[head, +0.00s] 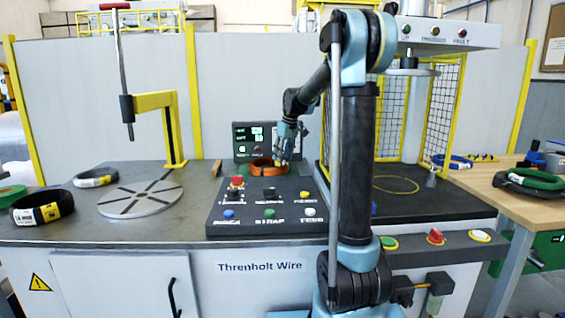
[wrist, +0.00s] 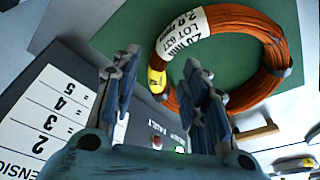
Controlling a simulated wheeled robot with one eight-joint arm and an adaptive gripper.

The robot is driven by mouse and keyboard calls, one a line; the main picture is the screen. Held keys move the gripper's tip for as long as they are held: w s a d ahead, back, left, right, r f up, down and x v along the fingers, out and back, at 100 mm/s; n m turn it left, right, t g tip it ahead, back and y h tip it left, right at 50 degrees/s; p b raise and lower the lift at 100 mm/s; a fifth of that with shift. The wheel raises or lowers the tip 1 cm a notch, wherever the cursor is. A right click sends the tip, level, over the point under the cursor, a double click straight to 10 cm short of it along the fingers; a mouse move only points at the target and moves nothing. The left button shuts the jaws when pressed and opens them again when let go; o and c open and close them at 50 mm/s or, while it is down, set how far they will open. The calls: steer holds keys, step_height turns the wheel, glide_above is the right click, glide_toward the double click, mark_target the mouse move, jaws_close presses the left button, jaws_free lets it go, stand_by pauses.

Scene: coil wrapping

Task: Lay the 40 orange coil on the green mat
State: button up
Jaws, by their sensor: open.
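An orange coil (wrist: 265,84) with a white label reading 2.0 mm and a yellow tag lies on the green mat (wrist: 130,32) in the wrist view. Its lower side reaches near the mat's edge; the fingers hide part of it, so I cannot tell whether it overhangs. In the head view the coil (head: 262,162) shows behind the button console. My gripper (wrist: 160,75) is open, with its fingers apart, beside the coil's labelled side. In the head view my gripper (head: 285,156) is at the coil's right side.
The button console (head: 268,205) stands in front, and a display box (head: 254,138) behind. A yellow wire cage stands right; a green coil (head: 537,179) lies on the wooden table.

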steer(key=v, duration=0.9)
steer(key=shift+r, duration=0.15)
steer(key=shift+d, duration=0.1)
